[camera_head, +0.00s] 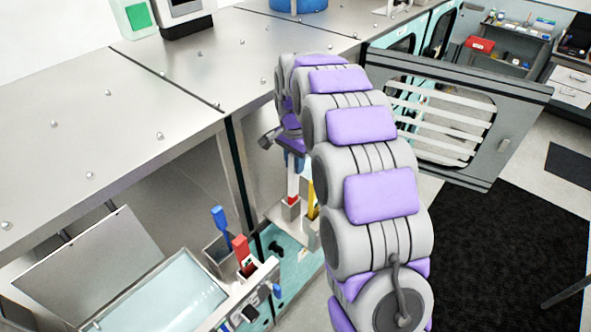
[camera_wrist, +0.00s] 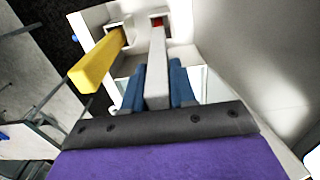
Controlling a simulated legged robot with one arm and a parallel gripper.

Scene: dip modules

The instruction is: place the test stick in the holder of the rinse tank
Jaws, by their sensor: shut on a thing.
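My gripper (camera_wrist: 157,85) points down, with its blue fingers shut on a white test stick (camera_wrist: 157,60). The stick's far end is red and lies at the mouth of a square holder slot (camera_wrist: 181,24) in the wrist view; I cannot tell how deep it sits. In the head view the stick (camera_head: 292,183) is upright below my gripper (camera_head: 293,163), above or in a small grey holder (camera_head: 290,211). A yellow stick (camera_wrist: 96,62) stands in the neighbouring slot and also shows in the head view (camera_head: 312,206). I cannot tell which tank is the rinse tank.
A water-filled tank (camera_head: 172,303) with a raised lid (camera_head: 90,257) is at lower left. A blue-handled stick (camera_head: 220,219) and a red-handled stick (camera_head: 240,247) stand at its holders. A steel counter (camera_head: 110,110) lies behind. An open door panel (camera_head: 445,110) is at right.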

